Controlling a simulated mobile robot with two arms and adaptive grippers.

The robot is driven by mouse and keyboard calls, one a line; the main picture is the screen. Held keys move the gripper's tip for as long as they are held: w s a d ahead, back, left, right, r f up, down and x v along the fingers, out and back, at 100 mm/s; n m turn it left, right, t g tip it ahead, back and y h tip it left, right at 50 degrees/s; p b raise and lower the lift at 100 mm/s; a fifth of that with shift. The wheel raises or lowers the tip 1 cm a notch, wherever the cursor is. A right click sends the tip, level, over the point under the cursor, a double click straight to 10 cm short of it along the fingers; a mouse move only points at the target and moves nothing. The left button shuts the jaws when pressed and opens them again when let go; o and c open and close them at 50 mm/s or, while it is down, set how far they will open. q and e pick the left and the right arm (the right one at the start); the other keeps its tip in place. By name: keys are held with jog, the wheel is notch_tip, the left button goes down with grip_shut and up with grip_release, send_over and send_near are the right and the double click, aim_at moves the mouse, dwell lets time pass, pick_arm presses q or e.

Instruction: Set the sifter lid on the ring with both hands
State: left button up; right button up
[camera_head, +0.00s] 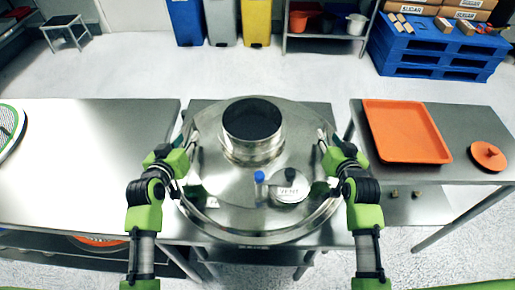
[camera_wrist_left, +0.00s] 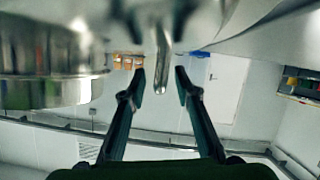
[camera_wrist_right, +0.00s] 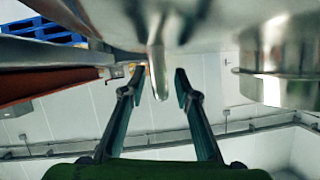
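The sifter lid (camera_head: 220,190) is a wide, shiny round steel disc in the middle of the head view. It has a dark-mouthed collar (camera_head: 252,125), a small vent cap (camera_head: 290,187) and a blue knob (camera_head: 259,177). My left gripper (camera_head: 190,150) is at the lid's left side; its open fingers stand on either side of a metal handle (camera_wrist_left: 163,55), with gaps visible. My right gripper (camera_head: 325,148) is at the right side, its open fingers likewise around a handle (camera_wrist_right: 157,60). I cannot make out the ring separately; what lies under the lid is hidden.
A bare steel table (camera_head: 90,160) is at left, with a green-rimmed round screen (camera_head: 8,130) at its edge. The right table holds an orange tray (camera_head: 405,132) and an orange disc (camera_head: 488,156). Bins, a shelf and a blue pallet (camera_head: 430,50) stand at the back.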

pick_arm(q)
grip_shut()
pick_arm(e)
grip_shut()
